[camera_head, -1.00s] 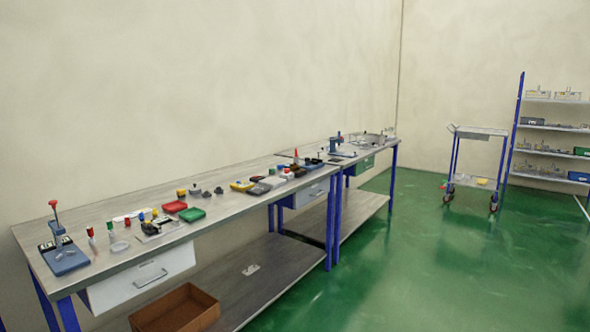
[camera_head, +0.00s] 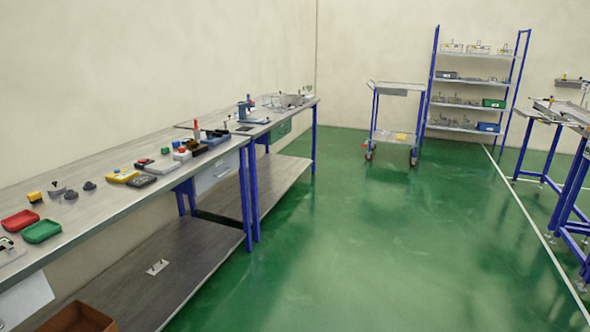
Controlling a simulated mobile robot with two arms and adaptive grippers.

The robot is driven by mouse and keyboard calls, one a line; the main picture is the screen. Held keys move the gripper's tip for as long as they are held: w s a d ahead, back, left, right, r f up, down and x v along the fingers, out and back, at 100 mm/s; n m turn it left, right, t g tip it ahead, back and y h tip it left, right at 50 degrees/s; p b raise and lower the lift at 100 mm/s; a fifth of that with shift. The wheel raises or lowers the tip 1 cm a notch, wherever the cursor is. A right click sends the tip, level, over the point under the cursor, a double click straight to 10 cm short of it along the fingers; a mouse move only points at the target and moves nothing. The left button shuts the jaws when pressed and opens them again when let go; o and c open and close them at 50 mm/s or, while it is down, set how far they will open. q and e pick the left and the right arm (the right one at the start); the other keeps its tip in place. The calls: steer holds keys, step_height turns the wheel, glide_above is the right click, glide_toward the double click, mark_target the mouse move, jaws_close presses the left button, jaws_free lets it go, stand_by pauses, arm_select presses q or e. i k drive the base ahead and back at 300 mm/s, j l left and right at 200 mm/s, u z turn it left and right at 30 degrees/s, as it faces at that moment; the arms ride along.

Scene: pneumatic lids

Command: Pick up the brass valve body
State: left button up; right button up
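I cannot make out a brass valve body; the small parts on the benches are too far away to tell apart. The near workbench (camera_head: 100,172) runs along the left wall. Neither of my grippers is in view.
A trolley (camera_head: 397,88) and a blue-framed shelf rack (camera_head: 464,89) with bins stand at the back. Another blue-legged table (camera_head: 563,111) is at the right edge. A brown box (camera_head: 75,318) sits low at the near left. The green floor (camera_head: 370,230) between is clear.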

mark_target(191, 143)
steer(key=i+z, duration=0.15)
steer(key=i, duration=2.25)
steer(key=i+l+u, duration=0.1)
steer(key=i+u, duration=0.25)
steer(key=i, duration=0.15)
steer(key=i+l+u, duration=0.25)
steer(key=i+u, duration=0.15)
steer(key=i+l+u, duration=0.35)
steer(key=i, duration=0.2)
